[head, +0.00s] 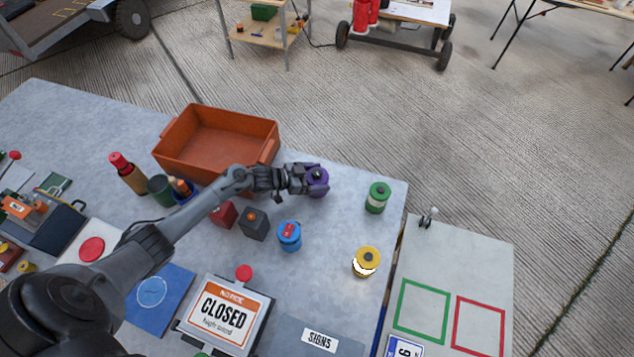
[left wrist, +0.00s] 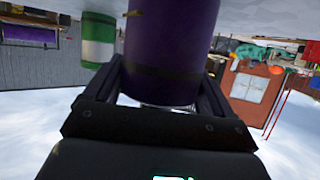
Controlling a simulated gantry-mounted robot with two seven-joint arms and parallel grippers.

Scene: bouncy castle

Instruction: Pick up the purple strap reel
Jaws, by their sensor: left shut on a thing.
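The purple strap reel (head: 318,181) is on the grey table, right of the orange crate, in the head view. My left gripper (head: 308,181) reaches it from the left and is shut on it. In the left wrist view the reel (left wrist: 172,45) fills the space between the fingers of my left gripper (left wrist: 158,95). I cannot tell whether the reel touches the table or is slightly raised. My right gripper is not in view.
The orange crate (head: 218,143) stands left of the reel. A green reel (head: 377,197), a blue reel (head: 289,236) and a yellow reel (head: 367,262) stand nearby. Red and dark blocks (head: 254,224) lie below my forearm. The table's right edge is close to the green reel.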

